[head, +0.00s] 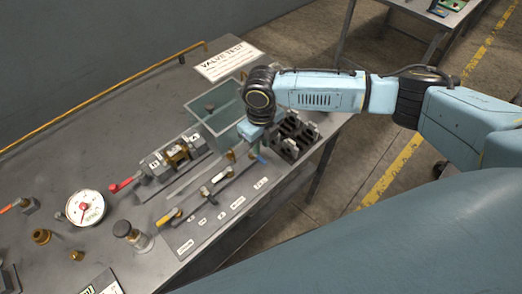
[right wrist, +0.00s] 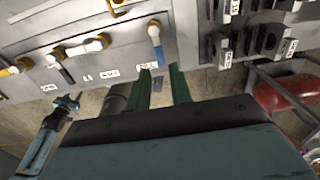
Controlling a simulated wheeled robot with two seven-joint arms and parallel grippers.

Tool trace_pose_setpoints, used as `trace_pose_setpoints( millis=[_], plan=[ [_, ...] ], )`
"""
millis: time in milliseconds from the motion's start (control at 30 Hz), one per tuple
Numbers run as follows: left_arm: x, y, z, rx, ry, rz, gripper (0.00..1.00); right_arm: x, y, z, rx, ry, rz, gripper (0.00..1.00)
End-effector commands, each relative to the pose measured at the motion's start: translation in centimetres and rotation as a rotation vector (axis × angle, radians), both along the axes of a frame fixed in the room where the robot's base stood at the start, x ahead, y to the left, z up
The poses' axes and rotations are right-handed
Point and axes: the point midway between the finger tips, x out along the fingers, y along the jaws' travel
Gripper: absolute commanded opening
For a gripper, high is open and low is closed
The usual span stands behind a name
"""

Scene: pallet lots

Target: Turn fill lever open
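The lever panel (head: 200,226) on the bench has a row of levers with yellow, black, white and blue handles. The blue-handled lever (right wrist: 157,45) is at the row's right end; its small label looks like FILL but is hard to read. It also shows in the head view (head: 257,154). In the head view my right wrist partly hides this spot. A pale blue arm part with a dark end, likely my left, shows at lower left in the wrist view.
A clear tank (head: 213,112) stands behind the levers, and a black slotted rack (head: 293,136) is to the right. A gauge (head: 86,208), a red-handled valve (head: 122,185) and brass fittings are at left. A red cylinder (right wrist: 285,100) is below the bench.

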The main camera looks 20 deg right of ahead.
Motion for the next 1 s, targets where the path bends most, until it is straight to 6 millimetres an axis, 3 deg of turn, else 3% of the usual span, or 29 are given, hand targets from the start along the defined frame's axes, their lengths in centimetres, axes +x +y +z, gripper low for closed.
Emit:
trace_pose_setpoints(
  millis=[200,400,1000],
  plan=[
    [0.0,0.0,-0.1,0.000,0.000,0.000,0.42,0.1,0.0,5.0,0.000,-0.004,0.000,0.21],
    [0.0,0.0,-0.2,0.000,0.000,0.000,0.42,0.0,0.0,7.5,-0.001,-0.001,0.001,0.21],
    [0.0,0.0,-0.2,0.000,0.000,0.000,0.42,0.0,0.0,8.2,0.000,0.000,0.001,0.21]
  ],
)
